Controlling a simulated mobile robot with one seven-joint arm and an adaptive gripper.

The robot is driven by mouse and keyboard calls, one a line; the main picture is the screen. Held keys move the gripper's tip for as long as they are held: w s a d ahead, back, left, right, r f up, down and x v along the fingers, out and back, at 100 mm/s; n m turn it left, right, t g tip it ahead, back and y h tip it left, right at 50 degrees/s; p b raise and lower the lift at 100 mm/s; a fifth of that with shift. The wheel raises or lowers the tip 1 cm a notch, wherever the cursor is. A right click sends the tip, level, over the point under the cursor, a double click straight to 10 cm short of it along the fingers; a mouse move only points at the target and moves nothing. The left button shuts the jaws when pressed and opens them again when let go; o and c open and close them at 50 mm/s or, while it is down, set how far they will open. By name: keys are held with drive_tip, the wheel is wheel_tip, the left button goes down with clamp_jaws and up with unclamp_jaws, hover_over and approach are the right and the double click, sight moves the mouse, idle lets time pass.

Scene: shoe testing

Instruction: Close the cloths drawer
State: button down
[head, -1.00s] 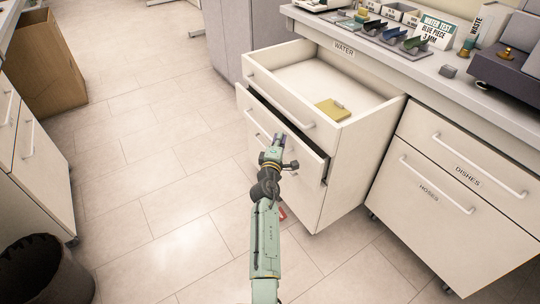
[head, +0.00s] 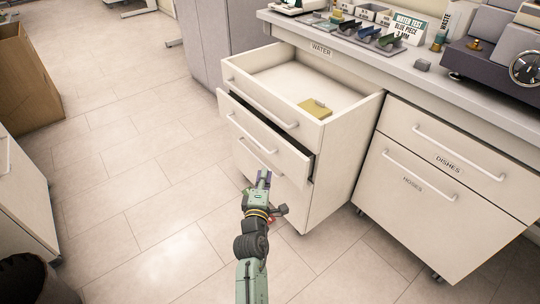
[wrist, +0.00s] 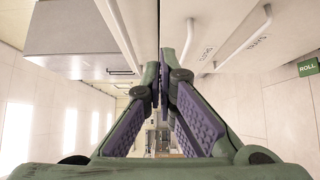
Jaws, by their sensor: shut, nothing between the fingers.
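My gripper (head: 264,178) is shut and empty, low in front of the white drawer cabinet; in the wrist view its purple-padded fingers (wrist: 164,85) come together. The cabinet's top drawer (head: 300,90) is pulled far out, with a yellow folded item (head: 315,110) inside. The drawer below it (head: 285,148) is partly out, with a dark gap along its top. My gripper appears apart from both.
The counter (head: 405,68) above holds bins, a water test sign and a machine. Closed dishes (head: 455,140) and hoses (head: 430,190) drawers stand at the right. A dark bin (head: 35,280) is at lower left. Tiled floor (head: 130,190) left of the cabinet is clear.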

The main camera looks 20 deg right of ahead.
drive_tip(key=s, duration=0.1)
drive_tip(key=p, duration=0.4)
hover_over(280, 150)
drive_tip(key=v, duration=0.6)
drive_tip(key=shift+w+d+r, duration=0.1)
drive_tip(key=shift+w+d, duration=0.05)
drive_tip(key=shift+d+b, duration=0.1)
drive_tip(key=shift+b, duration=0.25)
